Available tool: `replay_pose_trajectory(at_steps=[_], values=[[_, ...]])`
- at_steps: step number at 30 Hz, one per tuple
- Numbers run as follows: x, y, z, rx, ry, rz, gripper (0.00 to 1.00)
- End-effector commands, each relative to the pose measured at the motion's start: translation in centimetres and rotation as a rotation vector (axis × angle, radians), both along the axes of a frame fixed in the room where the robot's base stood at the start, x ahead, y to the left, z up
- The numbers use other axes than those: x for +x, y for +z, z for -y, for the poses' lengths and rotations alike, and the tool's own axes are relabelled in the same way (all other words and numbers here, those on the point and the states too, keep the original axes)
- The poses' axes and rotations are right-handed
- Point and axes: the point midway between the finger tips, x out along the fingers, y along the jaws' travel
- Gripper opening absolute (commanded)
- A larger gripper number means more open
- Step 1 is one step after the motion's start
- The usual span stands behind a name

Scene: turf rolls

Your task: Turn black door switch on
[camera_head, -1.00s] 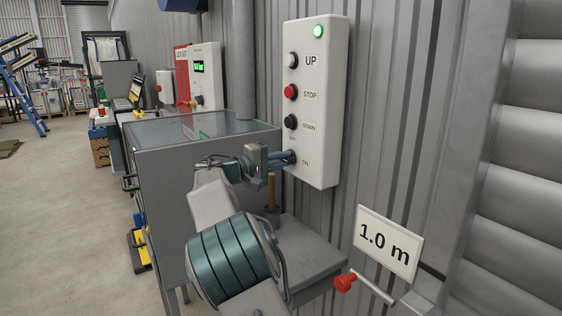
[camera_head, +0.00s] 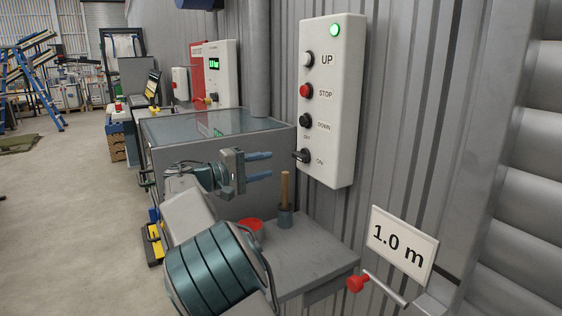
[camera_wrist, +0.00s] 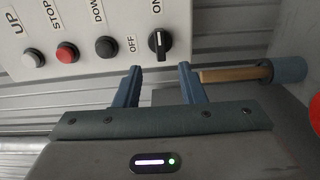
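The black door switch (camera_head: 301,156) is the lowest control on the white wall panel (camera_head: 343,110), between the OFF and ON labels. In the wrist view the switch (camera_wrist: 159,42) has its pale mark upright in the picture, pointing to the ON label. My gripper (camera_head: 270,166) is open and empty, a little left of the switch and apart from it. In the wrist view its two blue fingers (camera_wrist: 160,68) are spread below the switch, with nothing between them. Nothing hides the switch.
Above the switch are the black DOWN (camera_head: 306,121), red STOP (camera_head: 306,91) and pale UP (camera_head: 308,59) buttons, and a lit green lamp (camera_head: 335,30). Below are a wooden-handled tool in a cup (camera_head: 286,217) and a red object (camera_head: 250,228) on a grey bench (camera_head: 312,262).

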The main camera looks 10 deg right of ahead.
Motion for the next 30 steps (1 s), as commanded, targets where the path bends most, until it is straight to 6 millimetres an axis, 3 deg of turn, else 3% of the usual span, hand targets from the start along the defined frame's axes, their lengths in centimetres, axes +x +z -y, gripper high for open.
replay_pose_trajectory(at_steps=[7,20,23,30], values=[[-1.2,0.0,-2.8,0.001,0.000,0.001,0.36],[-1.3,0.1,-2.8,0.008,-0.004,-0.004,0.36],[-1.6,0.1,-1.0,0.051,-0.019,-0.032,0.36],[-4.8,-0.9,6.9,0.322,-0.074,-0.170,0.36]])
